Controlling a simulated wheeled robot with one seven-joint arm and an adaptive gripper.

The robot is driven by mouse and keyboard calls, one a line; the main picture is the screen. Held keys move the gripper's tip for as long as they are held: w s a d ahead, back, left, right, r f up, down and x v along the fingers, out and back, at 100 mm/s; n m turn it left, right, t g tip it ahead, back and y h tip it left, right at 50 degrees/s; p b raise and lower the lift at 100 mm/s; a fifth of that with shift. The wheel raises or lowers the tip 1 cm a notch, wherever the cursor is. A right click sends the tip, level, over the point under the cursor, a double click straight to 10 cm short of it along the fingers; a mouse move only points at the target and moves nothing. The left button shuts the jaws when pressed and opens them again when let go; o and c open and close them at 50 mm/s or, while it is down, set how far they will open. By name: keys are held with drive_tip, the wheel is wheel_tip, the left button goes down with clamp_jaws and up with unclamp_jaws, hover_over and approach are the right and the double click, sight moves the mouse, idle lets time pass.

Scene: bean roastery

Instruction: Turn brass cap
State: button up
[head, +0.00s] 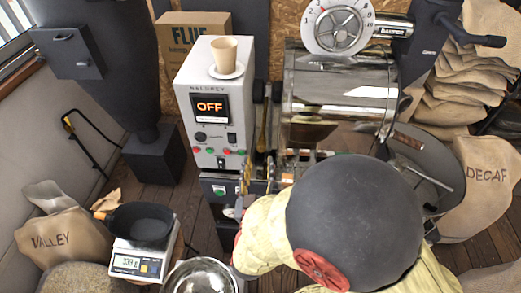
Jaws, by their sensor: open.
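My arm, in a pale yellow quilted sleeve with a dark round joint, reaches from the bottom right of the head view to the front of the roaster (340,95). My gripper (257,178) is partly seen just right of the control cabinet. Two narrow, yellowish upright parts there look like its fingers, apart with nothing clearly between them. I cannot make out the brass cap. It may be hidden by my arm or too small to tell, so I cannot say whether the gripper touches it.
The white control cabinet (213,110) reads OFF and bears a paper cup (224,56) on a saucer. A scale (141,263) with a black pan (141,225) and a metal bowl (200,277) are lower left. Sacks (62,242) and the cooling tray (436,160) flank the roaster.

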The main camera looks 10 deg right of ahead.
sight(261, 149)
drive_tip(key=w, duration=0.3)
drive_tip(key=w+d, duration=0.1)
drive_tip(key=w, duration=0.2)
drive_tip(key=shift+w+d+b, duration=0.15)
drive_tip(key=shift+w+b, duration=0.1)
drive_tip(key=shift+b, duration=0.1)
drive_tip(key=shift+c, duration=0.4)
clamp_jaws()
